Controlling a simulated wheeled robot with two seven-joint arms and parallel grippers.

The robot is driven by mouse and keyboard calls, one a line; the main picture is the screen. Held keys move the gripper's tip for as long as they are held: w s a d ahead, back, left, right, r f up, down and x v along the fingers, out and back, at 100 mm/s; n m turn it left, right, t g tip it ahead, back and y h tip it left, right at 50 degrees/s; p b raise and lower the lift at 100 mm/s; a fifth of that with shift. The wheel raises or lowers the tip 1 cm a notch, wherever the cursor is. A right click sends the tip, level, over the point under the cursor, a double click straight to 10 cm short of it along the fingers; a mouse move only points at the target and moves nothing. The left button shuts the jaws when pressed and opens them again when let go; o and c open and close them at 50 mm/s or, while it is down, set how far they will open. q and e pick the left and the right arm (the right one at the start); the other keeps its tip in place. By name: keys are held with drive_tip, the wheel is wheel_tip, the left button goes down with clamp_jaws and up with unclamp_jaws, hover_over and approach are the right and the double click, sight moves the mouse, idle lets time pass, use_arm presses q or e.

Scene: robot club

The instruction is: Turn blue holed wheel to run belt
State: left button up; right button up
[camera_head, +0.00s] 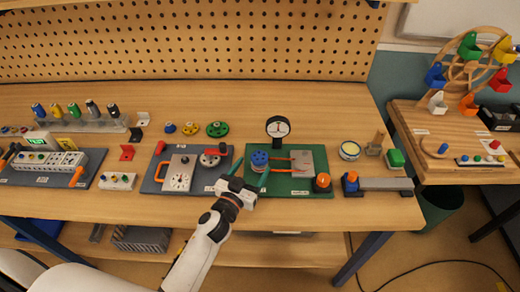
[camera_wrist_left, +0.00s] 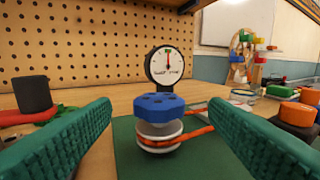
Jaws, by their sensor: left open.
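The blue holed wheel (camera_head: 260,157) stands at the left of a green board (camera_head: 244,184) on the bench. In the left wrist view the blue wheel (camera_wrist_left: 159,106) sits on top of a pale pulley (camera_wrist_left: 160,130), with an orange belt (camera_wrist_left: 192,132) around it running to the right. My left gripper (camera_head: 250,178) is just in front of the wheel with its green fingers apart. In the wrist view the wheel lies ahead, between the two fingers (camera_wrist_left: 160,130), and neither finger visibly touches it. My right gripper is out of view.
A round dial gauge (camera_head: 277,127) stands behind the wheel. A grey block (camera_head: 302,163) and an orange knob (camera_head: 322,181) are on the board's right. A dark board with a dial and a red knob (camera_head: 210,157) lies close on the left.

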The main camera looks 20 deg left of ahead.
sight(264, 154)
use_arm(q)
drive_tip(key=w, duration=0.5)
drive_tip(key=w+d, duration=0.1)
drive_tip(key=w, duration=0.1)
drive_tip(key=shift+w, duration=0.25)
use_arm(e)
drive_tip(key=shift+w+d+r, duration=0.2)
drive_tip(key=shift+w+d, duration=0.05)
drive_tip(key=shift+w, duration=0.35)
